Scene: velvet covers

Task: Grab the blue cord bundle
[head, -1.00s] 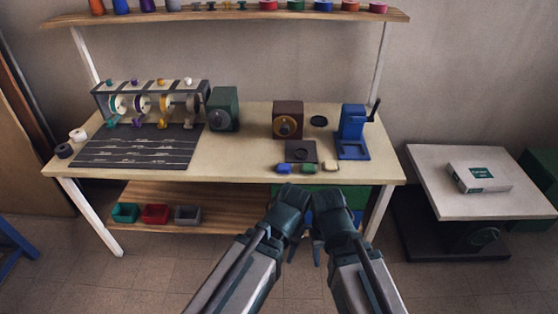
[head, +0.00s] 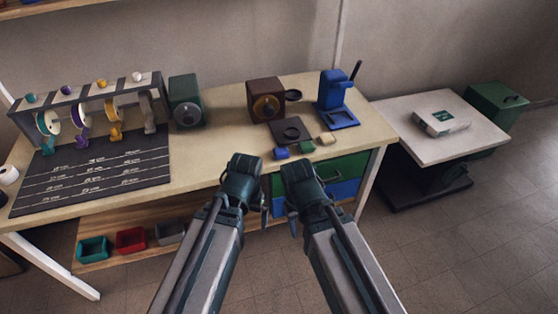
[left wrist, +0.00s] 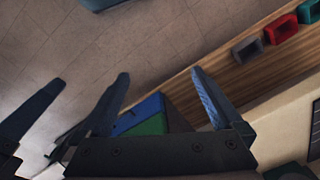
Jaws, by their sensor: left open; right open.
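The blue cord bundle appears to be the small blue piece (head: 281,153) at the table's front edge in the head view. A green bundle (head: 307,146) and a beige one (head: 326,139) lie to its right. My left gripper (head: 262,212) is in front of the table, nearer to me than the blue bundle and apart from it. Its fingers (left wrist: 160,74) are spread and empty in the left wrist view, where no bundle shows. My right gripper (head: 293,222) is close beside it, also away from the bundles; its fingers are only partly visible.
The worktable (head: 205,165) holds a spool rack, a dark marked mat (head: 95,180), a green box, a brown device and a blue press (head: 336,100). Drawers (head: 340,168) and a shelf with bins (head: 131,239) are below. A low table (head: 445,143) stands right.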

